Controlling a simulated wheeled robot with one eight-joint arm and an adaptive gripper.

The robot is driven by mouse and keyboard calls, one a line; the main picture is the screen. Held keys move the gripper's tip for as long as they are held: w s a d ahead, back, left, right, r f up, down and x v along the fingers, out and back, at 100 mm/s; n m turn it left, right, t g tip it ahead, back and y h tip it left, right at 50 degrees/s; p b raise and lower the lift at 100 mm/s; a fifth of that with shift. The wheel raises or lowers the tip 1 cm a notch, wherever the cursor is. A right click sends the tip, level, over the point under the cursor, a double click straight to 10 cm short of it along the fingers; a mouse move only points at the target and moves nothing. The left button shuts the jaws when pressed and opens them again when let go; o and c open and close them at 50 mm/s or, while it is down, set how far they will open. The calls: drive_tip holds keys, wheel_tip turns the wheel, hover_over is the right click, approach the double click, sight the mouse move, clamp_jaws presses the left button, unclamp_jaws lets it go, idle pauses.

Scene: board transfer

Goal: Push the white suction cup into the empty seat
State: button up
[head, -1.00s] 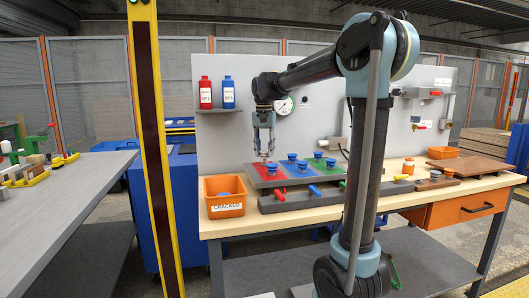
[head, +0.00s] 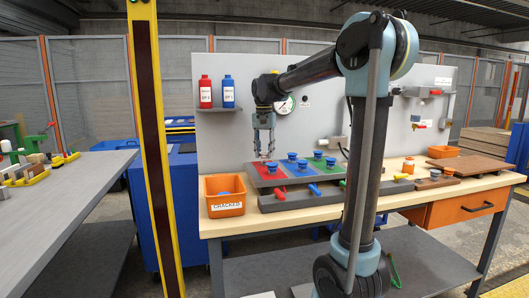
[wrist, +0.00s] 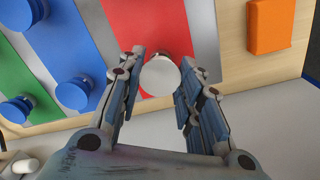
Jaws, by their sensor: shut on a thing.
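The white suction cup (wrist: 160,76) is between the fingers of my gripper (wrist: 160,85) in the wrist view, over the far end of the red strip (wrist: 148,25). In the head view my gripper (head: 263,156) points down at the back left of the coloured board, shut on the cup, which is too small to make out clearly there. The seat below is hidden by the cup and fingers. Whether the cup touches the seat cannot be told.
Several blue cups stand on the board, including one on the blue strip (wrist: 75,93), one on the green strip (wrist: 18,108) and one at the near red end (head: 272,167). An orange bin (head: 225,210) stands left of the board. The grey back panel (head: 240,130) rises behind.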

sight(264, 152)
drive_tip(key=shift+f, duration=0.7)
drive_tip(key=o, duration=1.1)
wheel_tip(264, 152, up, 12)
drive_tip(key=shift+w+f, duration=0.1)
